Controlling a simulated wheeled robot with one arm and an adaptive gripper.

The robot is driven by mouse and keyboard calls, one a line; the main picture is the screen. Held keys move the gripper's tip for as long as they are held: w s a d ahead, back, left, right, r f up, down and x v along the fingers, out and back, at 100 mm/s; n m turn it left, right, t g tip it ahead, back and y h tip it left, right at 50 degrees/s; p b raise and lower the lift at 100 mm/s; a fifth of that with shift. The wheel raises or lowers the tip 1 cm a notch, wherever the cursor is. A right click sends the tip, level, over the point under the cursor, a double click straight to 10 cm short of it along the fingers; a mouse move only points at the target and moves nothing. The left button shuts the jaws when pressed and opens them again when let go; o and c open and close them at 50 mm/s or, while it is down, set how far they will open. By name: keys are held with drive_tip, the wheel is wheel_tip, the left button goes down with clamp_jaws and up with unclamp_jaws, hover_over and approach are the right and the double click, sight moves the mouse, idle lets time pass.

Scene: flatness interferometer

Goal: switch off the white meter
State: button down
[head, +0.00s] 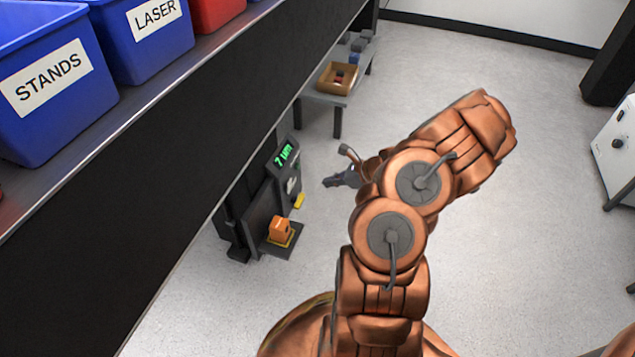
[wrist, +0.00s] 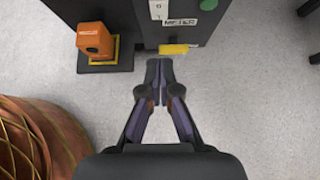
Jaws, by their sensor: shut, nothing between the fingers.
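A dark unit with a lit green display (head: 286,155) stands by the bench in the head view. In the wrist view its dark face (wrist: 145,30) carries a label reading METER (wrist: 180,22) and a white switch plate (wrist: 158,9) with small marks. The switch position is too small to tell. A green round part (wrist: 208,4) is cut by the top edge. My gripper (wrist: 158,62) is shut and empty, its tips just below the face, near a yellow piece (wrist: 174,49). It also shows in the head view (head: 328,183), right of the unit.
An orange block (wrist: 95,39) sits on a yellow-edged dark shelf left of the gripper. Blue bins (head: 55,85) stand on the upper shelf. A low table with a cardboard box (head: 338,78) is behind. A white cabinet (head: 612,150) is far right. The floor between is clear.

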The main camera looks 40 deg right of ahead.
sight(290, 182)
drive_tip(key=shift+w+a+r+b+x, duration=0.3)
drive_tip(key=shift+b+x, duration=0.7)
drive_tip(key=shift+x, duration=0.95)
drive_tip(key=shift+w+r+b+x, duration=0.15)
drive_tip(key=shift+r+b+x, duration=0.25)
drive_tip(key=shift+b+x, duration=1.05)
drive_tip(key=shift+w+a+r+b+x, duration=0.2)
drive_tip(key=shift+r+b+x, duration=0.25)
drive_tip(key=shift+x, duration=2)
drive_tip(key=shift+w+r+p, duration=0.1)
drive_tip(key=shift+r+p, duration=0.1)
drive_tip(key=shift+p, duration=0.95)
drive_tip(key=shift+w+a+f, duration=0.1)
drive_tip(key=shift+a+f, duration=0.05)
drive_tip(key=shift+f, duration=0.1)
drive_tip(key=shift+r, duration=0.15)
drive_tip(key=shift+r+p, duration=0.7)
drive_tip(key=shift+p, duration=0.15)
